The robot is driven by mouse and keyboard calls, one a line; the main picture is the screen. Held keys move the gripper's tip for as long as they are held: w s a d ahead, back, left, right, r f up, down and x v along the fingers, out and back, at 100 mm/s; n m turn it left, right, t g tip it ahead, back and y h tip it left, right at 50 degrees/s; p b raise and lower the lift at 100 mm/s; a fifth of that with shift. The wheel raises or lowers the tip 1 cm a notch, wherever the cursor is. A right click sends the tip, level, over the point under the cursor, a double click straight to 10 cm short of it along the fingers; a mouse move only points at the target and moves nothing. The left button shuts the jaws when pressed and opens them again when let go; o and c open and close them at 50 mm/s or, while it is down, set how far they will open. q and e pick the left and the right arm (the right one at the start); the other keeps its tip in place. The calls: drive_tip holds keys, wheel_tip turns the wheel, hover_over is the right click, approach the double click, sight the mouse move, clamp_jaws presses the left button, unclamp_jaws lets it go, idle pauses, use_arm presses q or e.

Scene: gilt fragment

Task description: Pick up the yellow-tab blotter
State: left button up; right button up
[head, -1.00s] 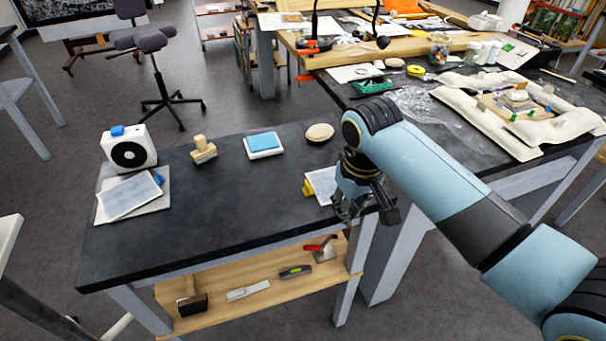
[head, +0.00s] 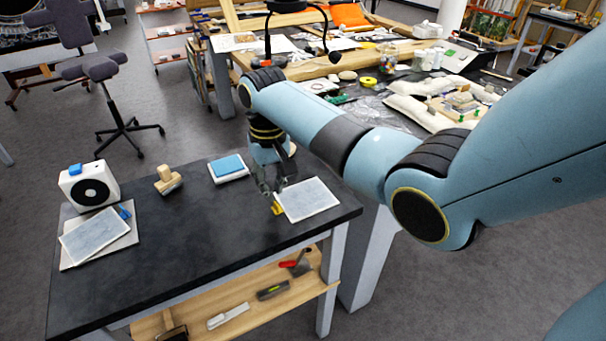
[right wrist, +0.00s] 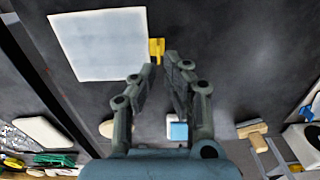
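The yellow-tab blotter (head: 308,199) is a pale, flat sheet lying near the right end of the dark table (head: 140,262). Its yellow tab (head: 277,208) sticks out from its left edge. My right gripper (head: 270,190) hangs just above and behind the tab, pointing down. In the right wrist view the blotter (right wrist: 100,43) is at upper left, with its yellow tab (right wrist: 157,50) just beyond the fingertips of my right gripper (right wrist: 160,62). Those fingers are apart with nothing between them. My left gripper shows in neither view.
On the table stand a blue-topped block (head: 229,168), a wooden-handled stamp (head: 168,179) and a white box with a black disc (head: 89,186). Another pale sheet (head: 95,235) with a blue tab lies on a board at left. The table's middle is clear.

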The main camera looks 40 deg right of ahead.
sight(275, 202)
wheel_tip(275, 202, down, 5)
drive_tip(key=shift+s+r, duration=0.1)
drive_tip(key=shift+s, duration=0.05)
drive_tip(key=shift+c, duration=0.2)
clamp_jaws()
